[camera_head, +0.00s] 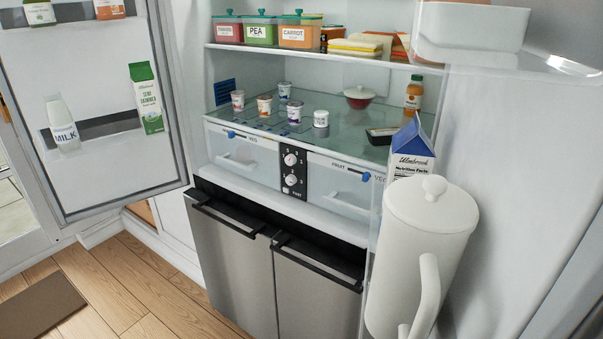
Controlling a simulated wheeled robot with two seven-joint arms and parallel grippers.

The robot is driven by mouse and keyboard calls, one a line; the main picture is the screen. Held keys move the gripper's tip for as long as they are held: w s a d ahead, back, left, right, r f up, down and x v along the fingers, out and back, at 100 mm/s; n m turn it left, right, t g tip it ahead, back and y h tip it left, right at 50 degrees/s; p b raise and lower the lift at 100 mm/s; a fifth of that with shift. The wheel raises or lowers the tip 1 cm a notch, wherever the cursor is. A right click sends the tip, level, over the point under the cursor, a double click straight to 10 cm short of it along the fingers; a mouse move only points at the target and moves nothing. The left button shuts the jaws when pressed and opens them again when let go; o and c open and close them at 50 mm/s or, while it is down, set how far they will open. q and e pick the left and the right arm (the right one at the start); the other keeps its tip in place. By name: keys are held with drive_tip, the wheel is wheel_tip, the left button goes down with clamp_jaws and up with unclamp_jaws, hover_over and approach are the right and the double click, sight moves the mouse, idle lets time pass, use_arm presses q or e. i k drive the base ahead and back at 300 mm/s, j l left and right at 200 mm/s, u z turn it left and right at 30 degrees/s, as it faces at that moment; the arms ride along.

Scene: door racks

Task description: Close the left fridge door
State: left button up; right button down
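The left fridge door (115,175) stands open at the left of the head view, swung out from the fridge body with its inner side facing me. A milk bottle (63,126) and a green and white carton (147,98) stand on its lower shelf, with more containers on its upper shelf. The fridge (245,197) is open, and its inside shelves and drawers show. Neither of my grippers is in view.
At the right, a white lidded pitcher (420,250) and a blue and white carton (412,150) stand close to me, apparently on the open right door. Two lower steel doors (232,265) are shut. A brown mat (38,307) lies on the wooden floor.

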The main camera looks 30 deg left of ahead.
sight(84, 58)
drive_tip(key=j+u, duration=0.1)
drive_tip(key=j, duration=0.75)
drive_tip(key=j+u, duration=0.1)
drive_tip(key=j, duration=0.75)
drive_tip(key=j+u, duration=0.1)
drive_tip(key=j, duration=0.75)
drive_tip(key=j+u, duration=0.1)
drive_tip(key=j, duration=0.75)
drive_tip(key=i+j+u, duration=0.1)
drive_tip(key=j, duration=0.75)
